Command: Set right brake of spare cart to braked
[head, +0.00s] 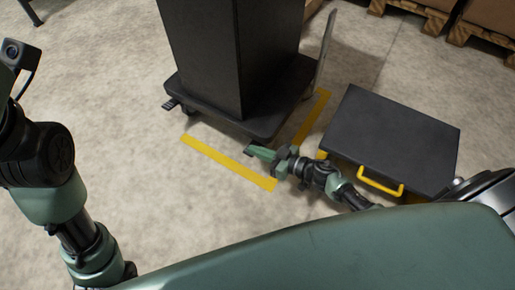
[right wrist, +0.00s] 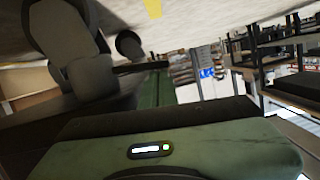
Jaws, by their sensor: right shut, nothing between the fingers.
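The spare cart (head: 218,112) is a low black platform carrying a tall dark box, with an upright panel at its right side. A small dark pedal (head: 171,104) sticks out at its left front corner. My right gripper (head: 256,152) is shut and empty, low at the cart's right front corner. A dark tip, perhaps the right brake pedal, shows beside its fingers; I cannot tell whether they touch or how the brake is set. In the right wrist view, dark casters (right wrist: 72,48) show close to the gripper. My left gripper is out of view.
Yellow tape (head: 228,162) marks the floor around the cart's front and right side. A dark case (head: 392,135) with a yellow handle (head: 380,184) stands to the right, close to my right arm. Wooden pallets (head: 485,38) stand at the back right. Floor on the left is clear.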

